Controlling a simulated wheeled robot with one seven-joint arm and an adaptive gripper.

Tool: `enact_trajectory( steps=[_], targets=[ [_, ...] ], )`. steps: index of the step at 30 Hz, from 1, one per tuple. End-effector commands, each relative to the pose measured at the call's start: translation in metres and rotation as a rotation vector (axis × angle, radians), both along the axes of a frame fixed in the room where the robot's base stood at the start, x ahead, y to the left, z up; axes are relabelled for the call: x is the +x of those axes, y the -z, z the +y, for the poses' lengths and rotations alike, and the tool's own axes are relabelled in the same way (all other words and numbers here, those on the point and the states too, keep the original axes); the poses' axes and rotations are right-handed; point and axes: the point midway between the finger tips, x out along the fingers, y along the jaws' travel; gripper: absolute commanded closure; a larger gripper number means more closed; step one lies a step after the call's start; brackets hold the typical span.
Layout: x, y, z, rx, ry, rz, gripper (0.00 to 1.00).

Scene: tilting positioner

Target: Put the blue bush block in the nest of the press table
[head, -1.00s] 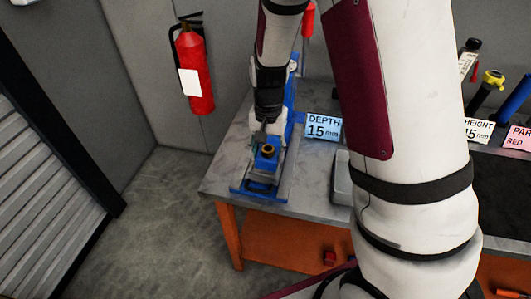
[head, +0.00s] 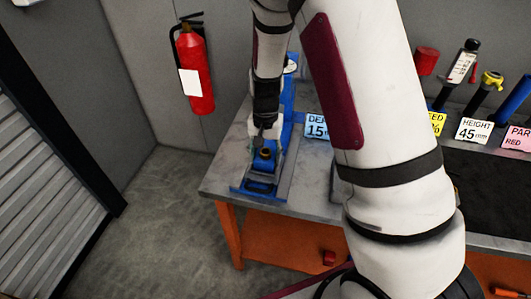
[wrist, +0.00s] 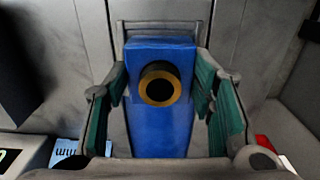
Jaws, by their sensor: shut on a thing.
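The blue bush block (wrist: 160,127) fills the middle of the wrist view, with a dark, brass-rimmed bush (wrist: 160,84) in its face. My gripper (wrist: 162,80) is shut on it, with green-padded fingers on both sides. In the head view the block (head: 264,164) is small and partly covered by my gripper (head: 265,150). It is at the press table (head: 281,190), a blue fixture on the left end of the bench. The nest is hidden under the block and gripper, so I cannot tell whether the block is seated or just above it.
The grey bench top (head: 220,178) is bare left of the press table. A blue depth card (head: 317,127) stands to its right, partly behind my arm. More cards and handled tools stand farther right. A red fire extinguisher (head: 194,75) hangs on the wall.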

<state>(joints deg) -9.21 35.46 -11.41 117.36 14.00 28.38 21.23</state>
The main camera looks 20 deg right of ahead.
Motion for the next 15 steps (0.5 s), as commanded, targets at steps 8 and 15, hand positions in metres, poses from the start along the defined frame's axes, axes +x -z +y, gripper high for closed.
enact_trajectory(
  steps=[8,15],
  targets=[
    [-0.0004,0.0017,0.0,0.0,0.0,0.001,0.3],
    [-0.0004,-0.0008,0.0,0.0,0.0,0.0,0.3]
  ],
)
